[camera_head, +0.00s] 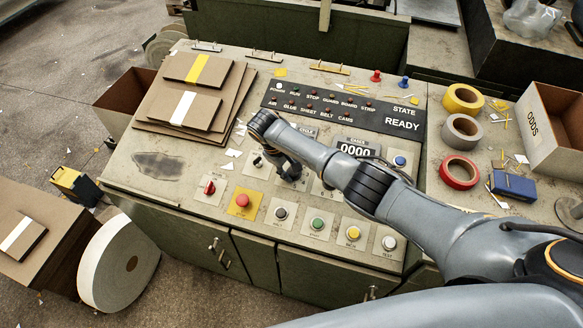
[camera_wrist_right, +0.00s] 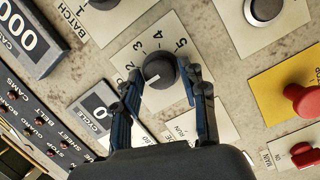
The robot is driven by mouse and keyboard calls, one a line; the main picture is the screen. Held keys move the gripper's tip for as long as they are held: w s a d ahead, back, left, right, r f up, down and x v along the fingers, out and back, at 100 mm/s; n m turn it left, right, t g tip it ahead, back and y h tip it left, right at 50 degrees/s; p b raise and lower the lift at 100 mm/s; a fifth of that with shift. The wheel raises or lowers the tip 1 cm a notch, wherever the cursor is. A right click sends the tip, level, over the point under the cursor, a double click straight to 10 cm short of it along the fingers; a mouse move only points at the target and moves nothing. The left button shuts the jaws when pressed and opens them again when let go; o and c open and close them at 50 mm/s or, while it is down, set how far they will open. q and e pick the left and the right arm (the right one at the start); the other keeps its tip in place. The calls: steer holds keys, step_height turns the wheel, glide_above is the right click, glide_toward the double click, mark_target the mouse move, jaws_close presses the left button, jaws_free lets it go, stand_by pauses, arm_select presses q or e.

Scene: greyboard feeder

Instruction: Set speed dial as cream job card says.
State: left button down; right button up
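A black round dial (camera_wrist_right: 158,70) sits on a cream plate with digits; 2, 3, 4 and 5 show, and its name is hidden. Its pale pointer mark faces the lower left in the wrist view, away from 4 and 5. My right gripper (camera_wrist_right: 162,82) is around the dial, one finger on each side, with a slim gap at least on the left. In the head view the same gripper (camera_head: 288,172) is low over the console and covers the dial. Several clips stand along the back edge, including a pale one (camera_head: 265,56); no job card writing is legible. My left gripper is out of view.
The display strip (camera_head: 402,122) reads READY. The console has a red emergency-style button (camera_head: 243,199), a red switch (camera_head: 209,187) and several other buttons close by. Cardboard sheets (camera_head: 226,112) lie at left; tape rolls (camera_head: 462,130) and an open box (camera_head: 530,150) stand at right.

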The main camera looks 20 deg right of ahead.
steer(key=shift+o, duration=0.3)
steer(key=v, duration=1.2)
steer(key=shift+f, duration=0.1)
